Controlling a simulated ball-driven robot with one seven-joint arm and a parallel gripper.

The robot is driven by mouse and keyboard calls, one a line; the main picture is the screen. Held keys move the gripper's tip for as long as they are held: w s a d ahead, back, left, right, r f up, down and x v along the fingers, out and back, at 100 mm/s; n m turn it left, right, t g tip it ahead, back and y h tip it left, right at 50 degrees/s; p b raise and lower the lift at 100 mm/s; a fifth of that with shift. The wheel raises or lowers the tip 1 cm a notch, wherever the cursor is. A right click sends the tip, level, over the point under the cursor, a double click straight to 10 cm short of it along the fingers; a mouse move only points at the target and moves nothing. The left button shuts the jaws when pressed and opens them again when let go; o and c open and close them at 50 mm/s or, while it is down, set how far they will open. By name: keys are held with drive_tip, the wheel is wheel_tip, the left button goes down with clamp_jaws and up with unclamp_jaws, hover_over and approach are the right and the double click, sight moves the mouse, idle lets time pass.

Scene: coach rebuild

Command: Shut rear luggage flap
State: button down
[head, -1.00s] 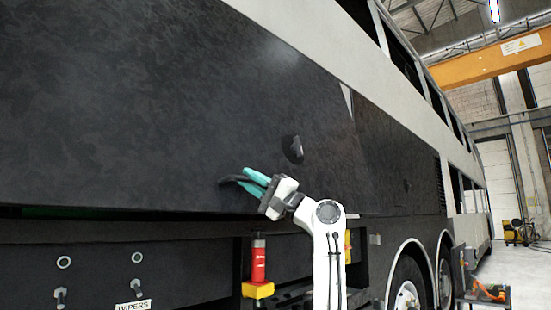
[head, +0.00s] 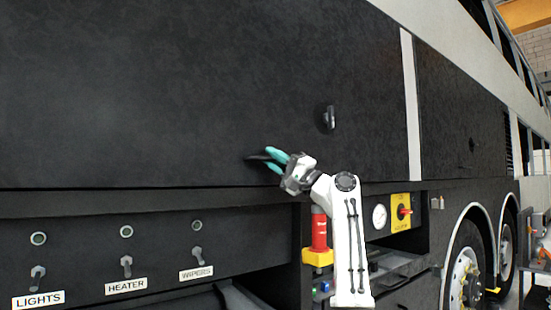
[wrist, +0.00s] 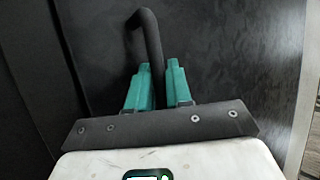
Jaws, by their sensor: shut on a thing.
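The rear luggage flap (head: 180,90) is a large dark mottled panel on the coach's side. It hangs down almost in line with the body, and its lower edge runs just above the switch panel. I cannot tell whether it is fully flush. My gripper (head: 272,158) is at the lower right part of the flap, its teal fingers shut on the black flap handle (head: 256,158). In the wrist view the bent handle (wrist: 148,38) rises from between the fingers (wrist: 160,80). A small dark latch (head: 328,118) sits on the flap up and right of my gripper.
Below the flap are toggle switches with a LIGHTS label (head: 38,299), a red cylinder (head: 319,232) on a yellow base, a gauge (head: 379,216) and a yellow box with a red switch (head: 401,213). A wheel (head: 466,270) and a cart (head: 538,240) stand to the right.

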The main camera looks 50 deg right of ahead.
drive_tip(key=shift+w+a+r, duration=0.1)
drive_tip(key=shift+w+a, duration=0.05)
drive_tip(key=shift+w, duration=0.25)
drive_tip(key=c, duration=1.4)
unclamp_jaws()
drive_tip(key=shift+r, duration=0.15)
drive_tip(key=shift+s, duration=0.1)
drive_tip(key=b+v, duration=0.1)
drive_tip(key=v, duration=1)
drive_tip(key=shift+s+f, duration=0.2)
